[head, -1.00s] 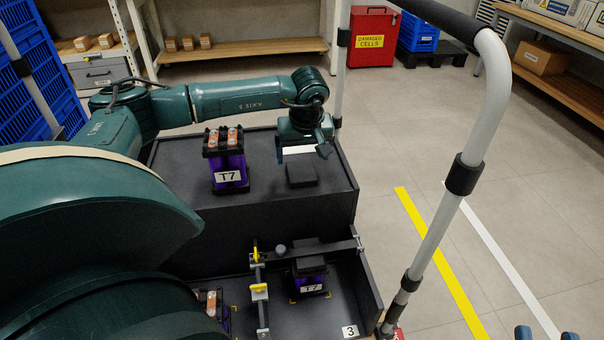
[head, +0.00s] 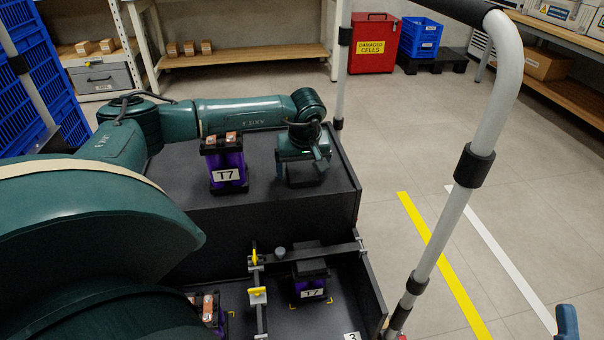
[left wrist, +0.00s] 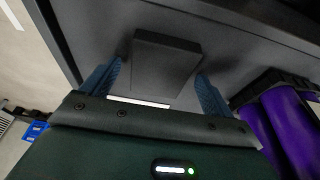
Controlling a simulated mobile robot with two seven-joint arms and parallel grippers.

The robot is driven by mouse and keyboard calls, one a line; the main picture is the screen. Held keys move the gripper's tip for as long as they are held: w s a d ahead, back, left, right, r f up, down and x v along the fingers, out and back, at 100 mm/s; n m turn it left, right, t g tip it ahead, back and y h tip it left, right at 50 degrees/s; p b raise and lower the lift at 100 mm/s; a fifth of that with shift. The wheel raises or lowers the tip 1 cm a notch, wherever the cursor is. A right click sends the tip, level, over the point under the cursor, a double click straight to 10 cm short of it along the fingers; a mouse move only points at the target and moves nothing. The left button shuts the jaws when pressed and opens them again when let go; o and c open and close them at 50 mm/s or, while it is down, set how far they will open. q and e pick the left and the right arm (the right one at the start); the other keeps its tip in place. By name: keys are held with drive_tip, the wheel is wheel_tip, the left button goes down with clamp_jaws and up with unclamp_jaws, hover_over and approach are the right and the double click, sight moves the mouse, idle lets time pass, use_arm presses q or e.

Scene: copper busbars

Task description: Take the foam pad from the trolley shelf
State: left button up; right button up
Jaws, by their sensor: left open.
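The foam pad is a dark grey block on the upper trolley shelf (head: 262,193). In the left wrist view the pad (left wrist: 165,62) lies between the two blue fingers of my open left gripper (left wrist: 158,72), with a gap on each side. In the head view my left gripper (head: 303,166) is low over the shelf and hides most of the pad (head: 304,182). A blue fingertip (head: 567,320), apparently of my right gripper, shows at the lower right edge; its opening cannot be seen.
A lower tray holds another T7 module (head: 311,286) under a clamp bar (head: 320,252). The trolley's handle post (head: 452,215) rises at the right.

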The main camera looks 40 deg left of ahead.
use_arm(q)
drive_tip(key=shift+f, duration=0.1)
drive_tip(key=shift+c, duration=0.6)
drive_tip(key=c, duration=0.9)
